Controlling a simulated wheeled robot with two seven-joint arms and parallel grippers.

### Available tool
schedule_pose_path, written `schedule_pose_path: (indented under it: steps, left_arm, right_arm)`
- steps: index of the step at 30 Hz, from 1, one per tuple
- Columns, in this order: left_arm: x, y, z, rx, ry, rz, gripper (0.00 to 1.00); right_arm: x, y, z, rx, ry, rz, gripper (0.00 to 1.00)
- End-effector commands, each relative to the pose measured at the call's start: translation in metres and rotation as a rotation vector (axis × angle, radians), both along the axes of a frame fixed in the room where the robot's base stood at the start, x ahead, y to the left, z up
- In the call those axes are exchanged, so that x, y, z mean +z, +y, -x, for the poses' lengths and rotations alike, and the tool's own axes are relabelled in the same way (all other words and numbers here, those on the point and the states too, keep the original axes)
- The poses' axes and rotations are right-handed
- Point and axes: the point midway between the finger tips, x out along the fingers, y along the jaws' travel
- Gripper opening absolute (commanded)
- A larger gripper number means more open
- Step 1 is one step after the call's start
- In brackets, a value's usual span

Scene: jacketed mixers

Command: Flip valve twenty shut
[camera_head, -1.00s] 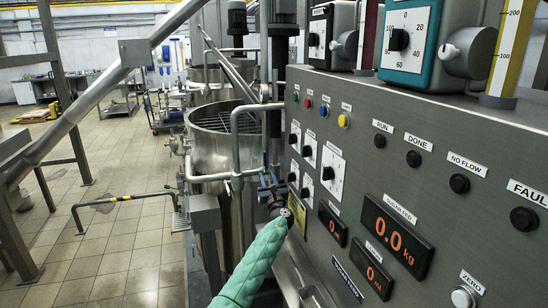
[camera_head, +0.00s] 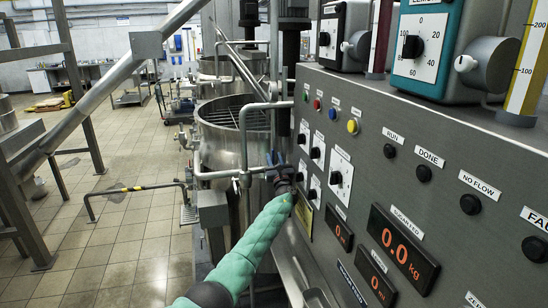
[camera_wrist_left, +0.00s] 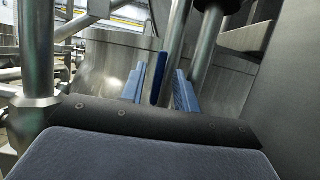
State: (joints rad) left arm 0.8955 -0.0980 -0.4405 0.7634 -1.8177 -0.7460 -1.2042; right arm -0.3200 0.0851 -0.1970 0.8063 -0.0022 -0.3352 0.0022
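A flat dark blue lever (camera_wrist_left: 158,78), which looks like a valve handle, stands upright in the left wrist view. No number shows on it, so I cannot tell that it is valve twenty. My left gripper (camera_wrist_left: 160,88) is open, its two lighter blue fingers on either side of the lever with a gap on each side. In the head view my left gripper (camera_head: 279,168) is small, beside the pipes at the left edge of the control panel (camera_head: 440,165), with my green-sleeved arm behind it. The valve body is hidden there. My right gripper is not in view.
A steel jacketed mixer (camera_head: 222,150) with a grid on top stands just behind the gripper. A vertical steel pipe (camera_head: 244,150) runs close to its left. The panel, with its knobs and displays, closes off the right. Open tiled floor (camera_head: 120,240) lies to the left.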

Motion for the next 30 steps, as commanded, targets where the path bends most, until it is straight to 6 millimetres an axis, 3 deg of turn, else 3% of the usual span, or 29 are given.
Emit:
schedule_pose_path:
  steps: [12,13,18,30]
  left_arm:
    - [0.0016,0.0018,-0.005,0.0,0.001,0.001,0.31]
    - [0.0017,0.0018,-0.005,0.0,0.001,0.001,0.29]
    - [0.0018,0.0018,-0.005,0.0,0.001,0.0,0.0]
    - [0.0007,0.002,-0.0047,0.0,-0.004,-0.001,0.0]
  right_arm:
    - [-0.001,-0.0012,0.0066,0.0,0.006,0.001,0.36]
    - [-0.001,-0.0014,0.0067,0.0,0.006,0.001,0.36]
    - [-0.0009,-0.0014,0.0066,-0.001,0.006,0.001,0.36]
    - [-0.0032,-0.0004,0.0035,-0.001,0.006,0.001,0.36]
